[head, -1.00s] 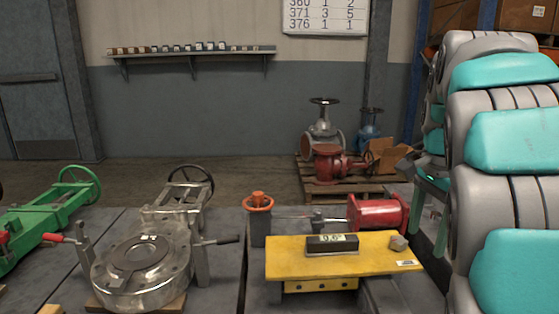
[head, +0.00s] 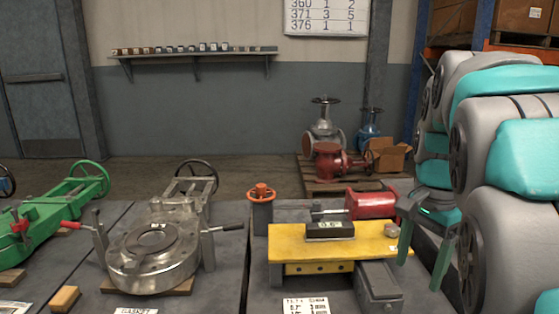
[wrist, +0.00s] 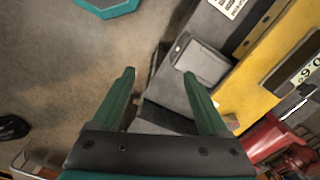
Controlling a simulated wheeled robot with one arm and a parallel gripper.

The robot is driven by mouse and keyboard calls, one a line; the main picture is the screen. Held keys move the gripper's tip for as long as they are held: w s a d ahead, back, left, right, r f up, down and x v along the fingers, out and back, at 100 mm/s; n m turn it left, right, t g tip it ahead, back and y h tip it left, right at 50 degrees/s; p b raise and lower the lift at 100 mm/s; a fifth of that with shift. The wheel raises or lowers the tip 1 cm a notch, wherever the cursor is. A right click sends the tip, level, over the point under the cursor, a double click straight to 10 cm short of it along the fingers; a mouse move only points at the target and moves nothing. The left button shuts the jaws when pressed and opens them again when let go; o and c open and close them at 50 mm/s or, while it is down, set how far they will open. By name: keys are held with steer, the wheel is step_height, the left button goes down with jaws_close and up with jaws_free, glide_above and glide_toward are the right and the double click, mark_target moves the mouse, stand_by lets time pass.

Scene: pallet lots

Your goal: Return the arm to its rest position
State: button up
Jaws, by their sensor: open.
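My gripper (head: 420,276) has two green fingers, spread apart with nothing between them. It hangs at the right end of the yellow plate (head: 290,243) in the head view, with my grey and teal arm folded at the right edge. In the wrist view my gripper (wrist: 159,73) is also empty. Its fingers point toward the bench's edge, a grey lidded box (wrist: 200,75) and the floor. I cannot tell its exact height above the bench.
The bench holds a round metal valve fixture (head: 152,260), a green fixture (head: 60,205), a black labelled block (head: 330,231) and a red cylinder (head: 371,203). A pallet (head: 345,186) with valves stands behind. Floor (wrist: 60,90) shows left of the bench in the wrist view.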

steer(key=s+a+f+n, duration=0.4)
steer(key=s+f+n, duration=0.2)
steer(key=s+f, duration=0.2)
steer(key=s+a+f+n+g, duration=0.1)
steer(key=s+a+f+n, duration=0.4)
steer(key=s+f, duration=0.4)
steer(key=s+n, duration=0.1)
steer(key=s, duration=0.3)
steer(key=shift+n, duration=0.4)
